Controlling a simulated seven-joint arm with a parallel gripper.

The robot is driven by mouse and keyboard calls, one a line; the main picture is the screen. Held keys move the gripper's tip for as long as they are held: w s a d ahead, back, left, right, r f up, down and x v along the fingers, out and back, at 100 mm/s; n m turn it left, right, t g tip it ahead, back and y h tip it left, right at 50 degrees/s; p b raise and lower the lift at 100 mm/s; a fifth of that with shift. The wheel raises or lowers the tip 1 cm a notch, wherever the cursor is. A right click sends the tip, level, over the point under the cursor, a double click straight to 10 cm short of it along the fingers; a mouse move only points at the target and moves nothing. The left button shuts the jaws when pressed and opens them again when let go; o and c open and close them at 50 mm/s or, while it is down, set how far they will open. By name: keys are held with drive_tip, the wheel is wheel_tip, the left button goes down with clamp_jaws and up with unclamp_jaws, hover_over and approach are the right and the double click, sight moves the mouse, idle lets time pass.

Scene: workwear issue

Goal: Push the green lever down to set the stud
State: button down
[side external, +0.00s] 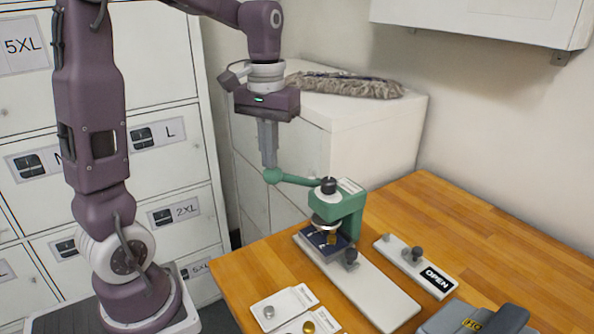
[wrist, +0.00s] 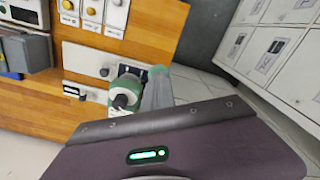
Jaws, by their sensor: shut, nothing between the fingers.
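The green lever (side external: 298,180) sticks out to the left from the top of the green press (side external: 352,205) and ends in a round green knob (side external: 273,175). My gripper (side external: 269,164) is shut and empty, pointing down, with its tips right at the top of the knob; whether they touch I cannot tell. In the wrist view my gripper (wrist: 157,80) partly hides the green knob (wrist: 158,70), and the press's dark top (wrist: 122,101) shows beside it. A dark blue piece (side external: 322,241) lies under the press head, with a small gold part at it.
The press stands on a long pale base (side external: 372,294) on the wooden table (side external: 480,245). A plate marked OPEN (side external: 437,277) lies to its right. White cards (side external: 284,306) with metal buttons and a grey bin (side external: 458,318) are in front. A white cabinet (side external: 375,130) stands behind.

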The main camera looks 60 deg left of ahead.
sight(264, 175)
drive_tip(key=shift+s+f, duration=0.1)
drive_tip(key=shift+f, duration=0.15)
drive_tip(key=shift+s+f, duration=0.3)
drive_tip(key=shift+f, duration=0.6)
drive_tip(key=shift+s+f, duration=0.3)
drive_tip(key=shift+f, duration=1.4)
